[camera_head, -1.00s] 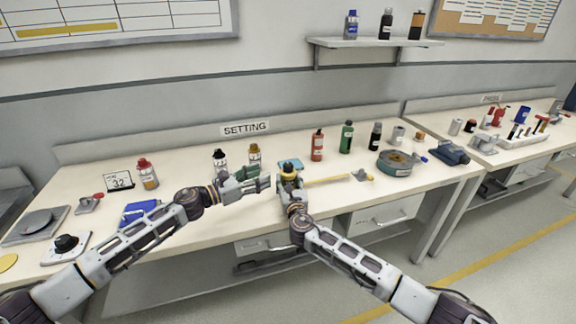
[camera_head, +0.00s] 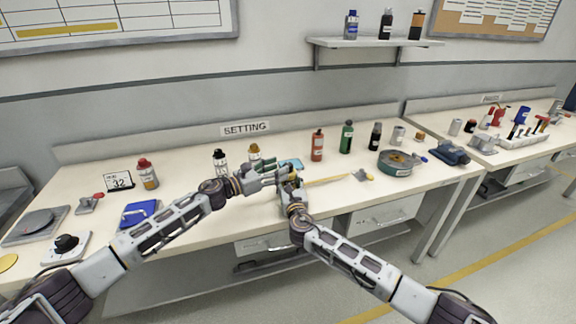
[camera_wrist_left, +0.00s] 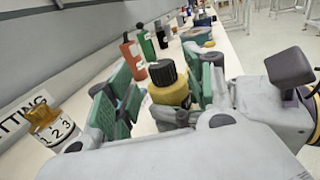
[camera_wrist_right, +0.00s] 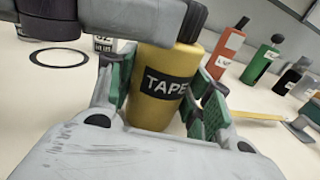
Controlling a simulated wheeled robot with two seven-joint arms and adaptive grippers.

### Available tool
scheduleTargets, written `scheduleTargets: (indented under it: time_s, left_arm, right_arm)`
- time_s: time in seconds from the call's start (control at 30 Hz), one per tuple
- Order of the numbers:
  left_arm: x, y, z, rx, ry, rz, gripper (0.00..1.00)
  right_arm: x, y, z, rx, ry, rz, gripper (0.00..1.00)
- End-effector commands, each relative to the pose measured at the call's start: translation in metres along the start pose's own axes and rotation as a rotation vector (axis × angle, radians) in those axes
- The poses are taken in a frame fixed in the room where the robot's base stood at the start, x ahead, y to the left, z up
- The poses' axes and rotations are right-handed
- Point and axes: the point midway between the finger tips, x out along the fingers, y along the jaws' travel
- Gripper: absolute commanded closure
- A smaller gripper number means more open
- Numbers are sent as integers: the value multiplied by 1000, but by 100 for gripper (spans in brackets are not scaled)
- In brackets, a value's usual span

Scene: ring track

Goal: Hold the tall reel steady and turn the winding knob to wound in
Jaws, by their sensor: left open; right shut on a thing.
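The tall reel is a yellow cylinder marked TAPE (camera_wrist_right: 165,88), standing upright in the right wrist view. Its black winding knob (camera_wrist_left: 163,72) is on top; the knob also shows at the top of the right wrist view (camera_wrist_right: 193,20). My right gripper (camera_head: 291,186) is shut on the reel's yellow body, with green pads on both sides. My left gripper (camera_wrist_left: 165,88) is open, its green-padded fingers either side of the knob and the reel's top. Whether the pads touch the knob is unclear. The left gripper largely hides the reel in the head view.
Bottles stand behind the grippers, including a red one (camera_head: 317,145) and a green one (camera_head: 346,137). A green round container (camera_head: 397,168) is to the right. A blue book (camera_head: 140,213), a dial box (camera_head: 66,247) and a card reading 32 (camera_head: 118,180) are at left.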

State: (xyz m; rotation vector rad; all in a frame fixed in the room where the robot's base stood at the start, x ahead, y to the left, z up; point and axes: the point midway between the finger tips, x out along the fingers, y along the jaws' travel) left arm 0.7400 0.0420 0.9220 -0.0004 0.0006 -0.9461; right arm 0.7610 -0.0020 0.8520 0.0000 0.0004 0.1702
Motion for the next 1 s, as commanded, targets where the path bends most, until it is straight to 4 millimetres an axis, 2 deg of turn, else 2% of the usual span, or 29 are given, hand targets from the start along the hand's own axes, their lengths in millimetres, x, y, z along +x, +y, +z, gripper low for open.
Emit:
scheduleTargets:
  time_s: [0.5, 1.0]
  left_arm:
    - [44, 0, 1, 0, -1, 0, 47]
    - [51, 0, 0, 0, 0, -1, 47]
  right_arm:
    - [0, 0, 0, 0, 0, 0, 79]
    - [0, 0, 0, 0, 0, 0, 79]
